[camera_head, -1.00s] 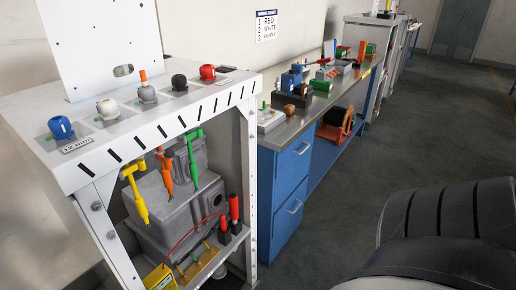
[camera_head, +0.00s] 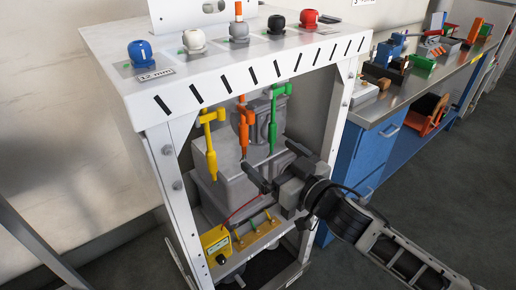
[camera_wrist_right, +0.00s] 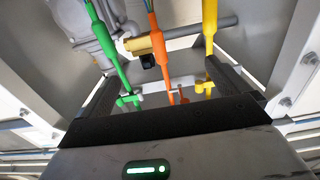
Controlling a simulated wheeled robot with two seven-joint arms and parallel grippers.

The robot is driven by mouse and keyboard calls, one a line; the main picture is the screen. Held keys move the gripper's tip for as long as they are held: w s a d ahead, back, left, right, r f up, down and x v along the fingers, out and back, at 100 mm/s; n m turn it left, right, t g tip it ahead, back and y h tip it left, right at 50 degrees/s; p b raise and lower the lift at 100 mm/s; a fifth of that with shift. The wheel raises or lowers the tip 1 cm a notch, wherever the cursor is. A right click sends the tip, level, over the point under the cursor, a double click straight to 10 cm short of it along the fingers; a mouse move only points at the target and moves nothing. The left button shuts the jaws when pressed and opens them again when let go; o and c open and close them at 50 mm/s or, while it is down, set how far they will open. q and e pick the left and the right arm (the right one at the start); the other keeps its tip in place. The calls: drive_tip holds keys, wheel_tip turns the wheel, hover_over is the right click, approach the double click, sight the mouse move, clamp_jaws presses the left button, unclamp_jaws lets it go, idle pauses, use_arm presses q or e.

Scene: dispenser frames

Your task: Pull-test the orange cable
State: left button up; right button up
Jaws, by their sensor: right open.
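The orange cable (camera_head: 243,130) hangs under the white dispenser top, between the yellow cable (camera_head: 210,145) and the green cable (camera_head: 273,120). My right gripper (camera_head: 268,156) is open and empty, reaching into the frame from the right, its fingers pointing toward the orange and green cables. In the wrist view the orange cable (camera_wrist_right: 161,50) shows between the spread fingers (camera_wrist_right: 168,80). The green cable (camera_wrist_right: 108,42) lies toward the left finger and the yellow cable (camera_wrist_right: 209,30) toward the right one. I cannot tell whether a finger touches a cable. My left gripper is out of view.
Grey housings (camera_head: 225,178) stand behind the cables. A yellow meter box (camera_head: 216,244) with a red lead sits on the lower shelf. White frame legs (camera_head: 181,195) bound the opening. A blue workbench (camera_head: 366,150) stands to the right, with clear floor before it.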

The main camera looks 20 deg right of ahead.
sight(246, 137)
drive_tip(key=shift+b+x, duration=0.45)
drive_tip(key=shift+x, duration=5.15)
drive_tip(key=shift+c, duration=0.3)
clamp_jaws()
